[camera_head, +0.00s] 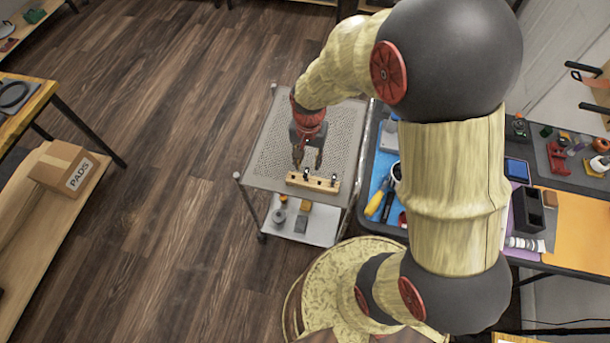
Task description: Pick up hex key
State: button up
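My gripper (308,164) hangs over a perforated grey cart top, with its two dark fingers spread apart. I see nothing between the fingers. Just below it in the picture is a light wooden block (318,184) with several small dark spots or pieces along it. A small dark upright piece (306,174) stands at the block, close under the fingers. It is too small to tell whether it is the hex key. I cannot make out a hex key for certain anywhere. Whether the fingers touch the block is unclear.
The cart top (268,165) is bare around the block; its lower shelf (318,228) holds small items. A crowded workbench with a blue mat (381,172) and a yellow-handled tool (374,203) adjoins at right, partly behind my arm. Wooden floor (170,150) is free at left.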

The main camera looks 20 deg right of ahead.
aim_at(306, 171)
jog(key=f+b, duration=0.1)
jog(key=f, duration=0.3)
jog(key=f+b, duration=0.1)
jog(key=f, duration=0.1)
jog(key=shift+a+f+b, duration=0.25)
jog(key=shift+f+b, duration=0.05)
jog(key=shift+f, duration=0.1)
jog(key=shift+c, duration=0.6)
grip_shut()
